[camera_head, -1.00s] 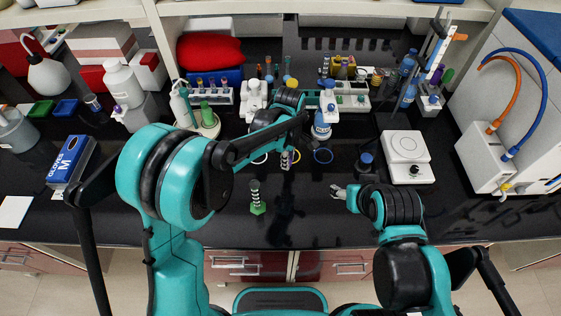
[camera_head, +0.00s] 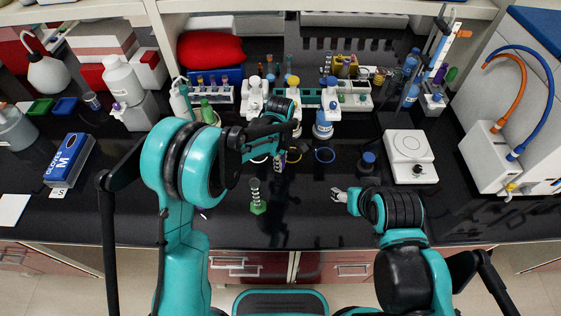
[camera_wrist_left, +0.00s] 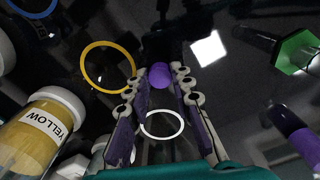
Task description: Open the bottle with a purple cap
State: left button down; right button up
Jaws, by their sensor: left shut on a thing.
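My left gripper (camera_head: 279,163) reaches down over the middle of the black bench. In the left wrist view its two fingers (camera_wrist_left: 158,82) are closed in on a small round purple cap (camera_wrist_left: 158,75) at the fingertips. The body of the bottle under this cap cannot be made out. In the head view the arm and hand hide the cap. My right gripper (camera_head: 340,195) hangs empty over the bench front, its fingers apart.
A green-based cylinder (camera_head: 257,198) stands near my left gripper, and a purple item (camera_wrist_left: 295,137) shows close beside the hand. A white ring (camera_wrist_left: 161,124) and yellow ring (camera_wrist_left: 108,68) lie nearby. A white hotplate (camera_head: 408,148) is right.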

pick_arm(q)
jog(key=c, duration=1.3)
grip_release()
